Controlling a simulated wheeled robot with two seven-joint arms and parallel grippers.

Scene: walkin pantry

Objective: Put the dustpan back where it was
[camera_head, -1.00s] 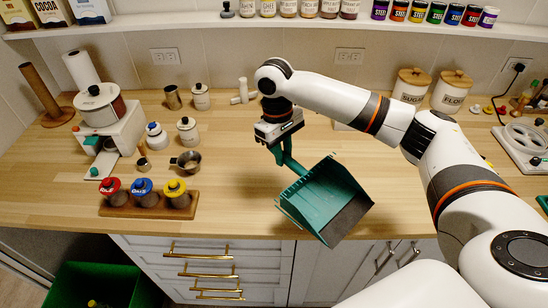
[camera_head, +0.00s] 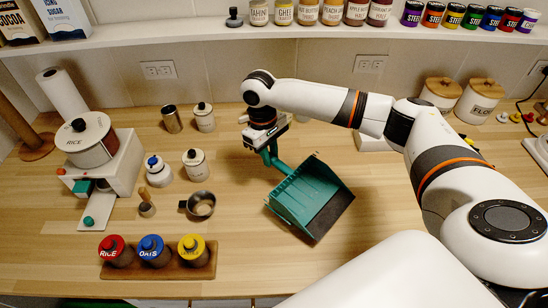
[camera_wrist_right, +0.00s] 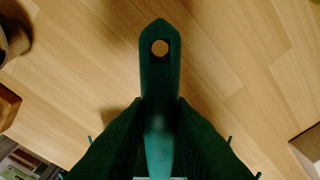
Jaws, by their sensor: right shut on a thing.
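The teal dustpan (camera_head: 308,196) hangs tilted from my right gripper (camera_head: 268,146), with its dark lip toward the lower right. My right gripper is shut on its handle, which also shows in the right wrist view (camera_wrist_right: 160,75) with a round hole near its end. The pan appears over the wooden counter (camera_head: 250,215); I cannot tell whether it touches the top. The fingertips are hard to make out behind the handle. My left gripper is not in view.
A rack of red, blue and yellow lidded jars (camera_head: 150,268) stands at the front left. A metal cup (camera_head: 201,204), a rice dispenser (camera_head: 95,150) and white canisters (camera_head: 196,164) stand left of the dustpan. A shelf of jars (camera_head: 300,32) runs above.

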